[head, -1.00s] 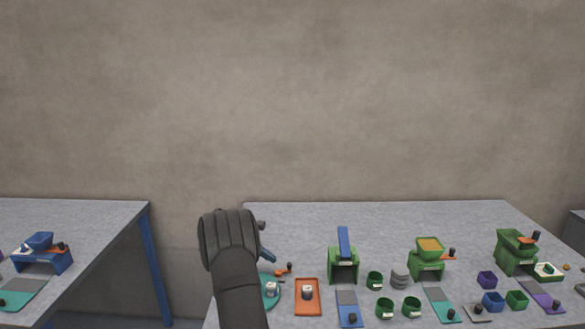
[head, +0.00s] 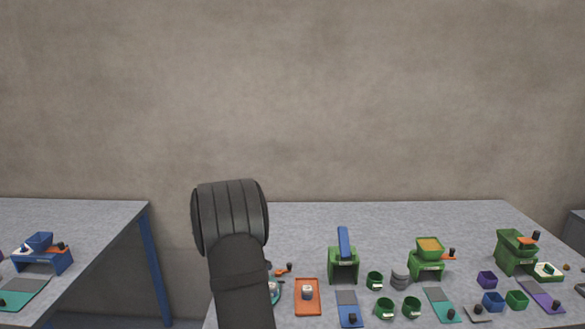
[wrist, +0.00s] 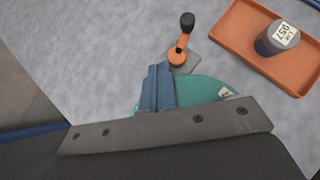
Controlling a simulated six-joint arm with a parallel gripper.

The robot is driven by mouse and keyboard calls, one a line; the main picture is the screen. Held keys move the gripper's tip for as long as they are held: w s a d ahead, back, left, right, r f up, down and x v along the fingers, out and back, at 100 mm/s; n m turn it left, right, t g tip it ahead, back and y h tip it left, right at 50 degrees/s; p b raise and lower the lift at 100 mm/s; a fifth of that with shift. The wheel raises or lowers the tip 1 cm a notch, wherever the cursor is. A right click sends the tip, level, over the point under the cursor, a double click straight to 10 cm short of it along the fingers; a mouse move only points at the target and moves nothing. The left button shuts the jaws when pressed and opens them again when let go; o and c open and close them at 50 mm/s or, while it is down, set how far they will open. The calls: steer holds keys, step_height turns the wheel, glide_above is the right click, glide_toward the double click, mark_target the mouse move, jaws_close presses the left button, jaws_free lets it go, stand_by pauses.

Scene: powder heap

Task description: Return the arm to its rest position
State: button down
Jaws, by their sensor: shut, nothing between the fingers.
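My gripper (wrist: 158,72) shows in the wrist view with its blue fingers together and nothing between them. It is over the table, above or near a teal disc (wrist: 205,90), which it partly covers. In the head view my dark arm rises at the front left of the table and hides the gripper. I cannot tell the exact height of the fingers above the table.
An orange tray (head: 307,309) holding a labelled grey weight (head: 307,292) and an orange crank (head: 283,270) lie close by. Green stands, cups and coloured plates fill the table's right side. A second table (head: 80,215) stands left across a gap.

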steer(key=shift+s+a+n+y, duration=0.3)
steer(key=shift+s+n+y, duration=0.15)
steer(key=shift+s, duration=0.25)
steer(key=shift+v, duration=0.75)
